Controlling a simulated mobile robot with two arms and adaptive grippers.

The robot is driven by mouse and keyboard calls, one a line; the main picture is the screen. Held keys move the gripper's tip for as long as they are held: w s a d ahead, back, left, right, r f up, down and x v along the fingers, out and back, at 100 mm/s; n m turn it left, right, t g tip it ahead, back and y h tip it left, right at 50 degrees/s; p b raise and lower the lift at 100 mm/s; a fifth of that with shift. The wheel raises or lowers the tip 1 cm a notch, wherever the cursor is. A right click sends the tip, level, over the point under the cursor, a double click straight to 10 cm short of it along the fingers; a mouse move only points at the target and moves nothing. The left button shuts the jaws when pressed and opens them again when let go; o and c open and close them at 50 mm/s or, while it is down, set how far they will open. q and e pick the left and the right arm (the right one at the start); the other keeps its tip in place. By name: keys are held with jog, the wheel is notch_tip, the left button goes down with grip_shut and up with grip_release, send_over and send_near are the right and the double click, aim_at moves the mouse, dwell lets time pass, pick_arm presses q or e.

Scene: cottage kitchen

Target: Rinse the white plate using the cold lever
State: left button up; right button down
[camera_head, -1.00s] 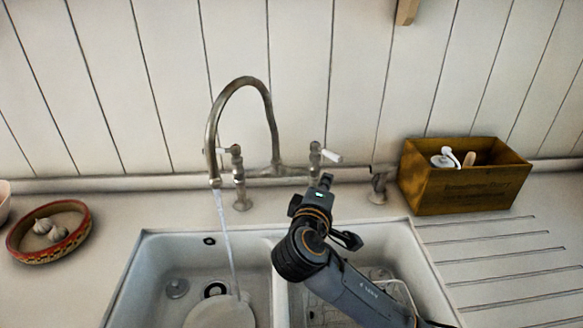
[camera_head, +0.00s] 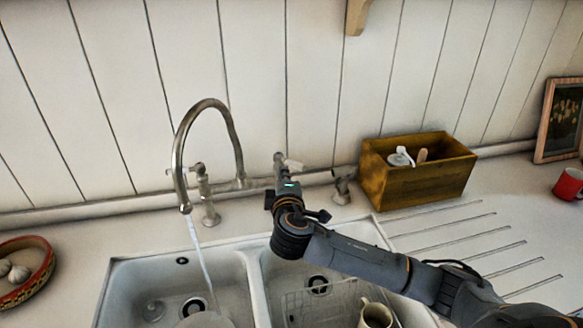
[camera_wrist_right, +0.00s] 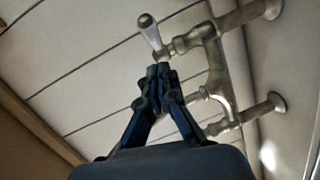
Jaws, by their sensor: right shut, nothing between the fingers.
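The white plate (camera_head: 205,321) lies low in the left basin, mostly cut off by the frame's bottom edge. Water (camera_head: 203,268) runs from the curved tap (camera_head: 208,106) down to it. The right-hand lever (camera_head: 293,165) has a white handle; it also shows in the wrist view (camera_wrist_right: 149,32). The other lever (camera_head: 187,170) is partly behind the spout. I cannot tell which lever is marked cold. My right gripper (camera_head: 284,181) is shut and empty, just in front of the right-hand lever. In the wrist view its fingertips (camera_wrist_right: 158,73) are just below that handle; contact is unclear. My left gripper is out of view.
The right basin holds a wire rack (camera_head: 335,300) and a cream jug (camera_head: 377,313). A wooden box (camera_head: 420,183) stands behind the ridged drainer. A bowl of garlic (camera_head: 38,277) is at left, a red mug (camera_head: 569,185) at far right.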

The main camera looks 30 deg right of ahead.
aim_at(303, 167)
jog(key=shift+w+d+f+p, duration=0.15)
jog(key=shift+w+d+p, duration=0.05)
jog(key=shift+d, duration=0.55)
jog(key=shift+w+d+f+p, duration=0.15)
jog(key=shift+w+d, duration=0.05)
jog(key=shift+d, duration=0.5)
jog(key=shift+d+n+t+y, duration=0.35)
jog(key=shift+n+y, duration=0.25)
jog(key=shift+y, duration=0.2)
jog(key=shift+d+n+y, duration=0.4)
jog(key=d+n+y, duration=0.1)
jog(key=d+n+y+b, duration=0.1)
jog(key=y, duration=0.1)
jog(key=shift+w+t, duration=0.15)
jog(key=shift+t, duration=0.2)
jog(key=shift+y, duration=0.4)
jog(key=shift+w+d+p, duration=0.3)
jog(key=shift+w+d, duration=0.35)
jog(key=shift+d, duration=0.15)
jog(key=shift+w+d+p, duration=0.25)
jog(key=shift+w+d, duration=0.35)
jog(key=shift+d, duration=0.2)
